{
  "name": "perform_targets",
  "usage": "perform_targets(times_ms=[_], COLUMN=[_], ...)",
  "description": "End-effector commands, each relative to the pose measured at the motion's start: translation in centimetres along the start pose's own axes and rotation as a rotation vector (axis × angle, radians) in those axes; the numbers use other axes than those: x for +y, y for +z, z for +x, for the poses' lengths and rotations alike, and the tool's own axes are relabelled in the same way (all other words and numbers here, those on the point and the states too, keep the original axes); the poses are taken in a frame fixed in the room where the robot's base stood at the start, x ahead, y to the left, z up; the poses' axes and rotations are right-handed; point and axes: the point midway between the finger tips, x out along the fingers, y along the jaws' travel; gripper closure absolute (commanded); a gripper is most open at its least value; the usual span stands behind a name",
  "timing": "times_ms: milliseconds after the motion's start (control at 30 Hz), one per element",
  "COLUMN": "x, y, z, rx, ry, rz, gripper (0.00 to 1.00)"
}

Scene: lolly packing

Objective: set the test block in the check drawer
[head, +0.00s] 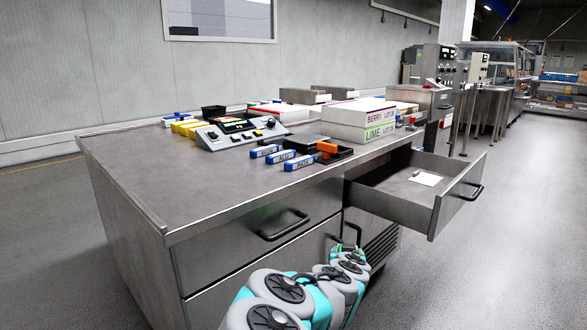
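An open metal drawer (398,206) juts from the right side of the steel bench and holds a small white paper. Three blue-and-white labelled blocks (299,162) lie in a row near the front of the bench top. An orange block (327,148) sits at a black tray (340,155) just right of them. The labels are too small to read, so I cannot tell which is the test block. My gripper (345,247) appears small and partly hidden at the far end of my arm, low in front of the bench, below and left of the open drawer. Its fingers are unclear.
White boxes marked BERRY and LIME (358,122) are stacked behind the tray. A control panel (240,132) with buttons stands left of the blocks. The left front of the bench top (170,190) is clear. Two shut drawers (258,240) face me.

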Motion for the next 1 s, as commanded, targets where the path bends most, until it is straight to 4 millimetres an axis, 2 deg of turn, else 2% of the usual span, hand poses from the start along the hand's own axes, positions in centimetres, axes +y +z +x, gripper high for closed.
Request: perform_targets(times_ms=[33,100,333,533,1000], x=[0.1,-0.2,0.0,0.4,0.3], y=[1.5,3.1,6.8,7.9,7.9], z=[0.8,1.9,4.4,5.2,5.2], rx=[-0.007,-0.007,-0.004,0.000,0.002], ry=[-0.022,-0.061,-0.154,-0.183,-0.186], rz=[-0.011,-0.023,-0.060,-0.076,-0.071], gripper=[1.00,1.00,1.00,1.00,1.00])
